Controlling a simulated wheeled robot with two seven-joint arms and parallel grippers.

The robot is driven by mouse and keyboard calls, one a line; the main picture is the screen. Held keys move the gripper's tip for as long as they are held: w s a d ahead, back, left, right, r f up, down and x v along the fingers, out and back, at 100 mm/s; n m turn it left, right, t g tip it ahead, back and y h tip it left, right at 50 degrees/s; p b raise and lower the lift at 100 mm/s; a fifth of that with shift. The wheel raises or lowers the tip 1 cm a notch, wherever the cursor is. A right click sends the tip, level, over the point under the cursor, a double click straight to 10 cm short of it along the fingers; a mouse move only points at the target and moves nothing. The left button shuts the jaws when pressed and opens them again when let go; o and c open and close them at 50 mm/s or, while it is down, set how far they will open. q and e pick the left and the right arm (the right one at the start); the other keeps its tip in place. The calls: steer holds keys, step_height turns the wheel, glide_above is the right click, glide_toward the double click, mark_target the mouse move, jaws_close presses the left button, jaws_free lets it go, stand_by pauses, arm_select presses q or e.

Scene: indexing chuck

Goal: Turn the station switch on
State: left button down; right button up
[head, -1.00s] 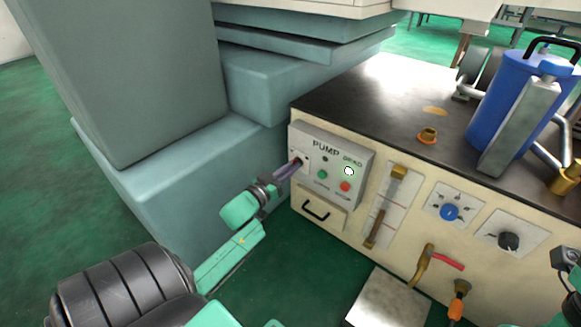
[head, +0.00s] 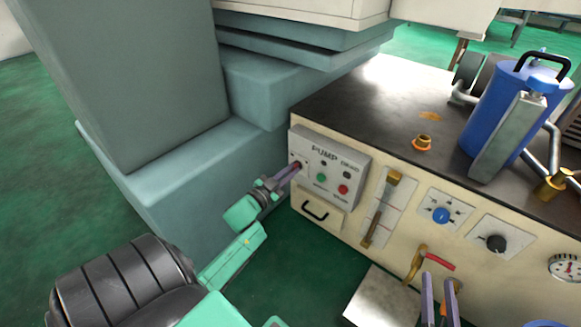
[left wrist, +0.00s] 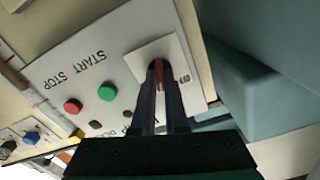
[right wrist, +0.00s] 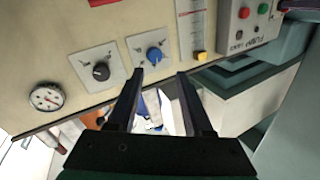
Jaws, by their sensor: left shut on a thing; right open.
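The station switch is a red handle (left wrist: 158,72) on a pale plate (left wrist: 170,48) at one end of the grey PUMP box (head: 352,160). My left gripper (head: 297,167) is shut on this handle, with a finger on each side of it in the left wrist view (left wrist: 159,68). The fingers hide most of the handle, so its setting cannot be read. The box also carries a green button (head: 321,177), a red button (head: 343,189) and two dark lamps. My right gripper (head: 438,280) is open and empty, low in front of the cabinet.
Teal machine blocks (head: 195,165) stand close to my left arm.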

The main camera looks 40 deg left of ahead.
mark_target(293, 169)
arm_select(q)
steer(key=m, duration=0.2)
steer(key=shift+m+p, duration=0.3)
steer(key=shift+p, duration=0.1)
arm_select(e)
steer(key=s+f+g, duration=0.3)
steer(key=s+f, duration=0.3)
steer(key=f, duration=0.3)
steer(key=shift+a+h, duration=0.3)
arm_select(q)
steer(key=c, duration=0.9)
jaws_free()
steer(key=shift+c, duration=0.2)
